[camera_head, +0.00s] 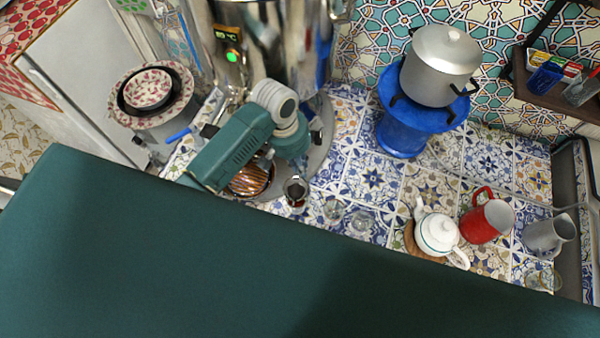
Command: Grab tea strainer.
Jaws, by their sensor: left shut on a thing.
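My left gripper (208,122) is partly hidden behind my green forearm, left of the samovar (265,45). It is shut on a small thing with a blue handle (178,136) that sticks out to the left. This looks like the tea strainer, but its bowl is hidden. The gripper is close to the grey burner (165,118) with a red-patterned bowl (147,88) on top. My right gripper is not in view.
A small dark glass (296,191) and clear glasses (360,221) stand on the tiled counter (372,178). A white teapot (437,233), red jug (487,217) and grey pitcher (548,235) stand at the right. A lidded pot (440,65) sits on a blue stand (403,132).

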